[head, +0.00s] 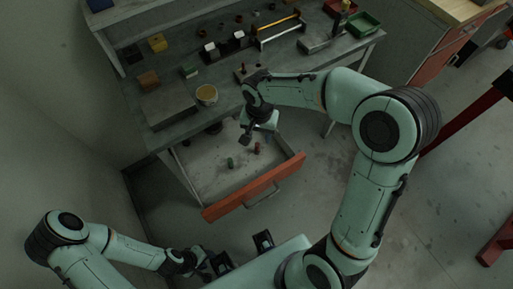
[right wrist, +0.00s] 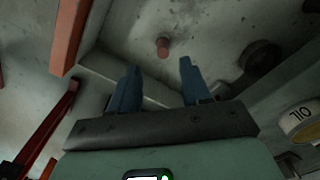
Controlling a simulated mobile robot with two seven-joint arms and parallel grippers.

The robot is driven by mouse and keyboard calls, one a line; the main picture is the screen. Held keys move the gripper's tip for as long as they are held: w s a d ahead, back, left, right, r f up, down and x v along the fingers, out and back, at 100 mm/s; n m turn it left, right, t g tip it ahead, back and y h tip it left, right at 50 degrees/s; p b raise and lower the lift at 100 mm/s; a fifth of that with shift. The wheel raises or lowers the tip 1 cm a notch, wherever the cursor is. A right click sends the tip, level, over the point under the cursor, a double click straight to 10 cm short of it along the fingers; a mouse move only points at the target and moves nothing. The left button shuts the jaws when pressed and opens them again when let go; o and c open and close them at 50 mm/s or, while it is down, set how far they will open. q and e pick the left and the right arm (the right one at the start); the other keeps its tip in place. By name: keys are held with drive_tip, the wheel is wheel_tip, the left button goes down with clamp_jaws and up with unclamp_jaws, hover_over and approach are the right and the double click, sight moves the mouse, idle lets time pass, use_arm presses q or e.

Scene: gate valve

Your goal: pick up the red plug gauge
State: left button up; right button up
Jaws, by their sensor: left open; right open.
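The red plug gauge (head: 257,148) stands on the floor of the open drawer (head: 205,176), close to my right gripper. In the right wrist view the red plug gauge (right wrist: 163,47) shows just beyond the gap between my blue fingers, apart from them. My right gripper (head: 257,138) is open and empty above the drawer; its spread fingers also show in the right wrist view (right wrist: 158,68). My left gripper (head: 242,252) is open and empty, low in the head view, outside the drawer front.
A green plug (head: 230,162) stands in the drawer left of the red one. The drawer's orange front (head: 254,190) and side walls bound the space. The workbench (head: 222,72) above holds a tin (head: 206,95), blocks and a rack (head: 279,29). A red frame (head: 495,90) stands at right.

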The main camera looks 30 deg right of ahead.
sight(257, 144)
drive_tip(key=f, duration=0.7)
drive_tip(key=shift+a+f, duration=0.1)
drive_tip(key=shift+a, duration=0.1)
clamp_jaws()
